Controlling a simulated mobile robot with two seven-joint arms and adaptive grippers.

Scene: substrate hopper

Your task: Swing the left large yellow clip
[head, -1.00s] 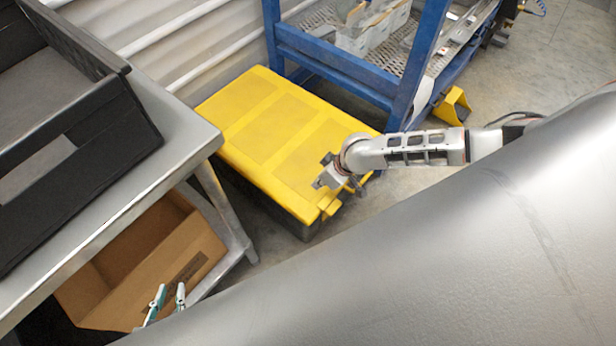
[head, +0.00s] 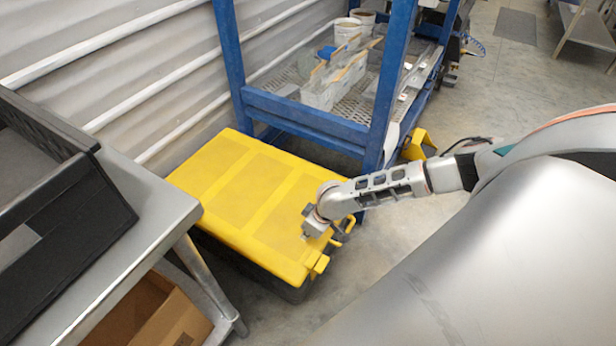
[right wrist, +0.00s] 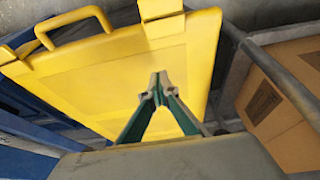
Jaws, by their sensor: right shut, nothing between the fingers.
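A dark box with a yellow lid (head: 238,205) stands on the floor, its lid down. A large yellow clip (head: 319,266) sticks out at the near corner of its front edge. It also shows at the top edge of the right wrist view (right wrist: 160,9), beside a yellow handle (right wrist: 75,28). My right gripper (head: 307,231) is over the front part of the lid, apart from the clip in the picture. Its fingers (right wrist: 158,87) are shut and empty. My left gripper is out of view.
A blue rack (head: 305,119) stands behind the box. A metal table (head: 150,215) with a black bin (head: 75,225) is at left, a cardboard box (head: 165,320) under it. Floor (head: 345,275) in front of the box is clear.

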